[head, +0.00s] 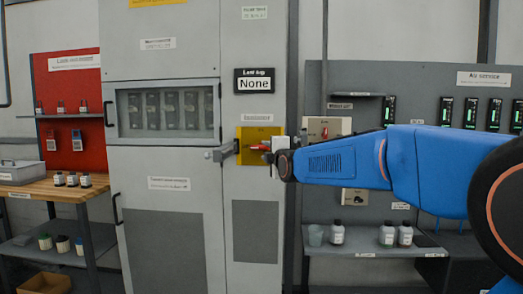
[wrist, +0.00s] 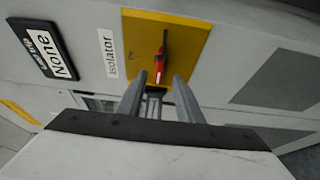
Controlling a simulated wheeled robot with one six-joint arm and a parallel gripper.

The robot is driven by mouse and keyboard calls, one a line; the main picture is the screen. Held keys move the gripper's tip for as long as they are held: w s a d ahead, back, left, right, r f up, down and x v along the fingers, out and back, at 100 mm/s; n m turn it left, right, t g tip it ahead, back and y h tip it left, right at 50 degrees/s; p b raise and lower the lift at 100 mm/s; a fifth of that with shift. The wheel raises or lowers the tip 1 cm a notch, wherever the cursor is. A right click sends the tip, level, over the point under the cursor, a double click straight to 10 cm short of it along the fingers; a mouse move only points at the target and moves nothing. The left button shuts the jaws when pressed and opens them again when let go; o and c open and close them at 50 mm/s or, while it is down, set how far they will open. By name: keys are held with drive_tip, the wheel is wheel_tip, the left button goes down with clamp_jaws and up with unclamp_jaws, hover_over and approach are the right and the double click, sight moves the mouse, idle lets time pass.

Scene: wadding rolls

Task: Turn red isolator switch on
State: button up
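The red isolator switch (head: 260,148) sits on a yellow plate (head: 246,159) on the grey cabinet. Its handle lies level across the plate, partly behind the end of my arm in the head view. In the wrist view, turned on its side, the red handle (wrist: 160,64) stands upright on the yellow plate (wrist: 190,40). My gripper (wrist: 159,76) is open, its two grey fingers apart. The handle's lower tip shows in line with the gap between the fingertips; I cannot tell the depth between them. Nothing is visibly held.
A "None" sign (head: 256,81) is above the plate. To the right is a grey panel with another isolator-like box (head: 318,126) and shelves with bottles (head: 337,234). A red board (head: 68,75) and wooden bench (head: 45,190) stand at left.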

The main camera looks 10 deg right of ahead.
sight(261, 148)
drive_tip(key=shift+w+a, duration=0.15)
drive_tip(key=shift+w, duration=1.5)
drive_tip(key=shift+w+a, duration=0.1)
drive_tip(key=shift+w, duration=1.5)
clamp_jaws()
